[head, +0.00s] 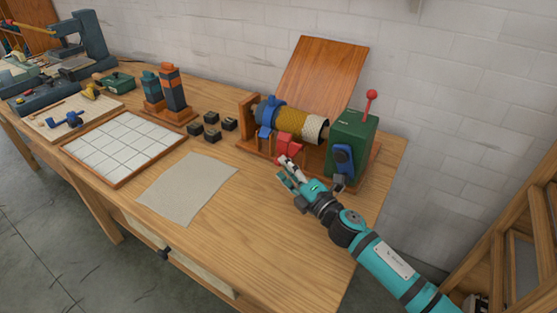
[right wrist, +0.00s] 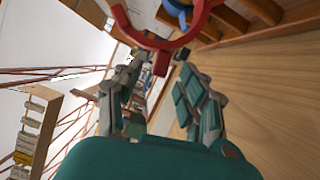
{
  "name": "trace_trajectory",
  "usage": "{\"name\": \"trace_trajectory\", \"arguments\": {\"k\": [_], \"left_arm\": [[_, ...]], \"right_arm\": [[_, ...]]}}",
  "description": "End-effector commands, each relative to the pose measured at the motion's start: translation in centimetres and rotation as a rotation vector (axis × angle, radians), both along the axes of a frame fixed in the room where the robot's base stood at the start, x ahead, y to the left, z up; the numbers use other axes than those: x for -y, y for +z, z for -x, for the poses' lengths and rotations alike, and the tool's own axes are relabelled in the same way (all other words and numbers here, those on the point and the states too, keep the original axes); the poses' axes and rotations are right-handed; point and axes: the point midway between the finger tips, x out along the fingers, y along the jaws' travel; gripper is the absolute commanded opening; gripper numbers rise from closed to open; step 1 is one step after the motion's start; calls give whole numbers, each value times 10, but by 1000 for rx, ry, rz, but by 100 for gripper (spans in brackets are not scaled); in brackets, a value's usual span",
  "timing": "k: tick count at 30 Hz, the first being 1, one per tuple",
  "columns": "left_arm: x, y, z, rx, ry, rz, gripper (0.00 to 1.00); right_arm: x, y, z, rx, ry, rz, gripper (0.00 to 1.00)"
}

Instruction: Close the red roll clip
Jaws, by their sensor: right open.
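The red roll clip (head: 289,146) is at the front of the yellow patterned roll (head: 290,121), low and near its middle. In the right wrist view the red clip (right wrist: 158,42) is a curved band with a tab pointing down; the frame cuts off its top. My right gripper (head: 283,168) is just in front of and below the red clip. Its fingers (right wrist: 158,80) are spread and empty, with the clip's tab between and beyond their tips. I cannot tell whether they touch it. My left gripper is not in view.
A blue clip (head: 268,112) sits on the roll's left end. A green box (head: 352,140) with a red-knobbed lever and blue crank stands right of the roll. A grey cloth (head: 188,188), a white tiled tray (head: 125,148) and small dark blocks (head: 212,137) lie to the left.

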Motion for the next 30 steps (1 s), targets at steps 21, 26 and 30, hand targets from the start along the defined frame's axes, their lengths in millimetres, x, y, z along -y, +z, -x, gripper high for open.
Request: {"name": "trace_trajectory", "arguments": {"k": [21,26,30], "left_arm": [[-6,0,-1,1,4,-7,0],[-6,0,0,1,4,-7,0],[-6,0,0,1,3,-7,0]], "right_arm": [[-20,2,-32,0,0,0,29],[-20,2,-32,0,0,0,8],[-20,2,-32,0,0,0,0]]}}
